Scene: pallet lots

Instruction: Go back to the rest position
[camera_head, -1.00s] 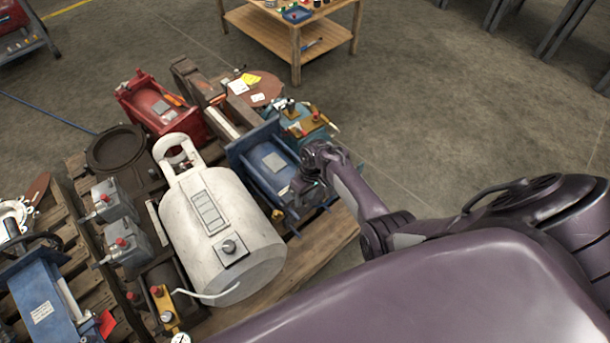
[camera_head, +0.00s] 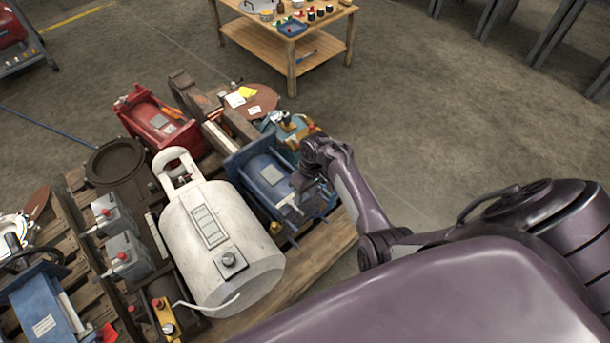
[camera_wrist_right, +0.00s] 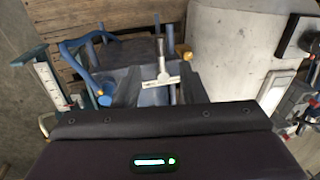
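My right gripper (camera_head: 299,184) hangs over the right side of the blue machine part (camera_head: 266,170) on the pallet, beside the white tank. In the right wrist view its two dark fingers (camera_wrist_right: 160,92) stand apart, so it is open. A pale T-shaped handle (camera_wrist_right: 155,80) shows between the fingers; I see no grip on it, and cannot tell whether they touch. The same handle shows just below the gripper in the head view (camera_head: 290,202). My left gripper is not in view.
The white tank (camera_head: 222,240) stands close to the gripper on the left. A red machine part (camera_head: 160,122) and a teal part (camera_head: 292,128) are farther back on the pallet. A wooden table (camera_head: 262,68) stands beyond. The floor at right (camera_head: 450,130) is clear.

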